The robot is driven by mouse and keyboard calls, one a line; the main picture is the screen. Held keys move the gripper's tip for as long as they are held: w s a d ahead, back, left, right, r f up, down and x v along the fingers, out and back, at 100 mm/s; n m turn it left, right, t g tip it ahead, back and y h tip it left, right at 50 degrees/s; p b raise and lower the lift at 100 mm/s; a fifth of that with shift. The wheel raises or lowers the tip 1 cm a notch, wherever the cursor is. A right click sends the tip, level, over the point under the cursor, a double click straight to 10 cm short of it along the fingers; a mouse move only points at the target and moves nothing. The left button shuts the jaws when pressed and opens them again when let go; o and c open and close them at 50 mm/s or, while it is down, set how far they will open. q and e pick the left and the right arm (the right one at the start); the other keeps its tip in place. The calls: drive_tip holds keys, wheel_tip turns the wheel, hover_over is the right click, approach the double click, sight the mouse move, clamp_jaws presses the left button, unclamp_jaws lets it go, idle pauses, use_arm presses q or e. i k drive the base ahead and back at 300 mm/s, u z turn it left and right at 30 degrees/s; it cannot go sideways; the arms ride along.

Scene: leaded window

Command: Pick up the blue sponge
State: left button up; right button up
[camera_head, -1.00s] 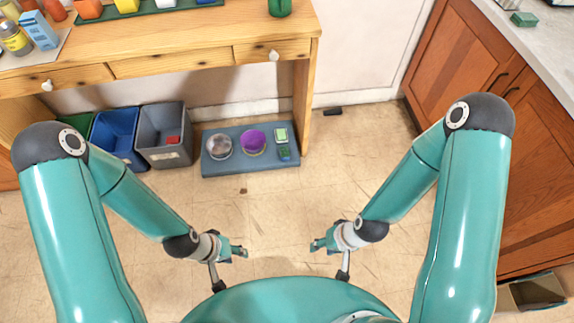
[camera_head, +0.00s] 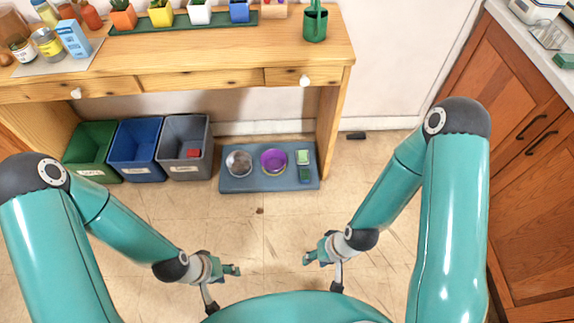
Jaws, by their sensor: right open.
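I cannot make out a blue sponge in the head view. My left gripper (camera_head: 232,270) is low in the picture, above the floor, pointing right; its jaws are too small to read. My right gripper (camera_head: 312,257) is open, above the floor, pointing left toward the left one. Nothing shows between its fingers. Both grippers are well apart from the furniture.
A wooden table (camera_head: 200,70) carries plant pots, bottles and a green watering can (camera_head: 315,22). Below it stand green (camera_head: 92,150), blue (camera_head: 138,150) and grey (camera_head: 184,150) bins and a blue-grey mat (camera_head: 270,183) with bowls. Cabinets (camera_head: 520,150) stand at right.

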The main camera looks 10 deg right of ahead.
sight(304, 175)
drive_tip(key=u, duration=0.1)
drive_tip(key=i, duration=1.25)
drive_tip(key=z, duration=0.4)
